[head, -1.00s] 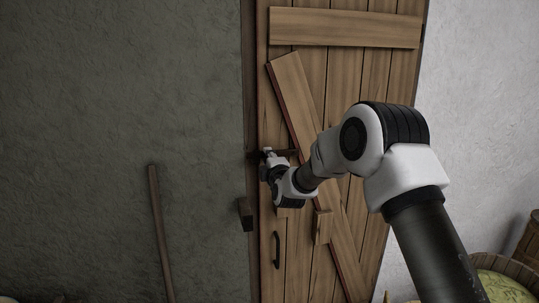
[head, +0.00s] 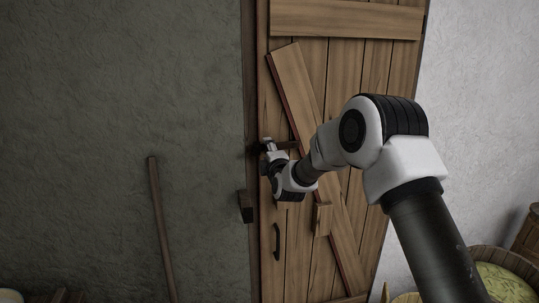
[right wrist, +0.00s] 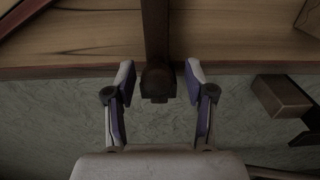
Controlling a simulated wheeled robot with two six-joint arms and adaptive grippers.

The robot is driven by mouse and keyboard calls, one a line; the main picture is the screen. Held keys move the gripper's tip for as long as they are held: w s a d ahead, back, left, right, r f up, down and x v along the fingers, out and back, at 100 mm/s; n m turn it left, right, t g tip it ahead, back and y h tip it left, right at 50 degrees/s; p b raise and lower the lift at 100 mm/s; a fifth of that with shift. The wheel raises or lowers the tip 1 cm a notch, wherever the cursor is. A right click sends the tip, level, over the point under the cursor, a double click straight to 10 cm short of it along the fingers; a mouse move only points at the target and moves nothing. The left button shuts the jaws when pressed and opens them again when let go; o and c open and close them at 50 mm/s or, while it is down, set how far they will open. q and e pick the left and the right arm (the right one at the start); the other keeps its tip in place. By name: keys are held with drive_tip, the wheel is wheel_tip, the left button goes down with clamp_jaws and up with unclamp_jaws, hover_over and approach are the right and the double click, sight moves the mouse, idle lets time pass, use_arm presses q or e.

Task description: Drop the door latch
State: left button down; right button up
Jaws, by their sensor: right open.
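A plank door (head: 390,75) with a diagonal brace fills the middle of the head view. A dark latch bar (head: 287,146) lies across the door's left edge, partly hidden by my right gripper. My right gripper (head: 265,147) is at the bar's left end. In the right wrist view, my right gripper (right wrist: 158,90) is open, with the dark latch bar (right wrist: 157,35) ending between its fingers, a gap on each side. A block-like catch (head: 246,207) is on the frame side, below the bar; it also shows in the right wrist view (right wrist: 281,97). My left gripper is out of view.
A dark pull handle (head: 277,242) and a small wooden block (head: 322,219) are on the door below the bar. A wooden pole (head: 160,225) leans on the grey wall at left. A round basket (head: 500,262) stands at lower right.

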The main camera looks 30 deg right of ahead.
drive_tip(key=v, duration=1.1)
drive_tip(key=shift+s+a, duration=0.2)
drive_tip(key=shift+s, duration=0.2)
drive_tip(key=s+a+f+g+y, duration=0.1)
drive_tip(key=s+a+f+g, duration=0.2)
drive_tip(key=f, duration=0.8)
drive_tip(key=s+a+f+g+y, duration=0.1)
drive_tip(key=s+f+g, duration=0.1)
drive_tip(key=s+f, duration=0.65)
drive_tip(key=s+a+f+g, duration=0.2)
drive_tip(key=f+g, duration=0.1)
drive_tip(key=f, duration=1.1)
drive_tip(key=s+a+f+m+g, duration=0.1)
drive_tip(key=s+f+m+g, duration=0.2)
drive_tip(key=s, duration=0.6)
drive_tip(key=s+a+f+m+g+y, duration=0.1)
drive_tip(key=s+f+m+g, duration=0.2)
drive_tip(key=s+m, duration=0.4)
drive_tip(key=s+a+f+m+g+y, duration=0.1)
drive_tip(key=s+m, duration=0.5)
drive_tip(key=s, duration=0.6)
wheel_tip(320, 180, down, 4)
drive_tip(key=a+g, duration=0.1)
drive_tip(key=g, duration=0.1)
drive_tip(key=shift+r+g, duration=0.2)
drive_tip(key=shift+g, duration=0.1)
